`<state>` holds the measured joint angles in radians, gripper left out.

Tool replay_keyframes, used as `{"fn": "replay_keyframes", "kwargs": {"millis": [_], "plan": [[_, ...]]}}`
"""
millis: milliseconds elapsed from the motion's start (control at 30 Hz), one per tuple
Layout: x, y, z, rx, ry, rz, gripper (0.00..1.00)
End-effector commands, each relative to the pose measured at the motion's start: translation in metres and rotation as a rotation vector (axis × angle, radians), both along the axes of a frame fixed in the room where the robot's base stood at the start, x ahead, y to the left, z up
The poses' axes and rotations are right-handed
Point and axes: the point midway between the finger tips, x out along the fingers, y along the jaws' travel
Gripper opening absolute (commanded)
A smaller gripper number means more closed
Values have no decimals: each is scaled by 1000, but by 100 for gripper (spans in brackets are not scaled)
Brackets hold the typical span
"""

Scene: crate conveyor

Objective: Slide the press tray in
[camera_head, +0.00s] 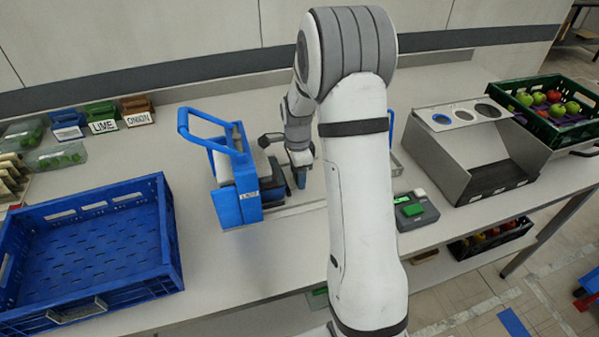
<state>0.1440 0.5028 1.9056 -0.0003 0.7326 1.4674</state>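A blue press (237,203) with a raised blue lever handle (207,138) stands on the counter left of the middle. My gripper (301,180) points down just to the right of the press, close to its dark lower part. Its fingertips are small and partly merged with the dark parts, so I cannot tell whether they hold anything. A press tray cannot be clearly made out. A thin metallic edge (397,164) shows just right of my arm, and my white arm hides the counter between it and the gripper.
A large empty blue crate (168,228) stands at the left. A grey device with green buttons (417,210), a steel chute (460,180) and a green crate of apples (585,92) are at the right. Labelled boxes (103,125) stand at back left. The front counter by the press is clear.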

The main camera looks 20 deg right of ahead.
Motion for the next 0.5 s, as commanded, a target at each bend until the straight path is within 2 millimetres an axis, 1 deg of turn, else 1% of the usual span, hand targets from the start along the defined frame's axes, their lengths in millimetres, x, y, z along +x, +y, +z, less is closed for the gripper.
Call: {"fn": "replay_keyframes", "kwargs": {"millis": [67, 333, 433, 500], "plan": [[0, 0, 0, 0, 0, 0, 62], [0, -1, 3, 0, -1, -1, 62], [1, -1, 14, 0, -4, -1, 62], [1, -1, 25, 0, -6, 0, 62]]}}
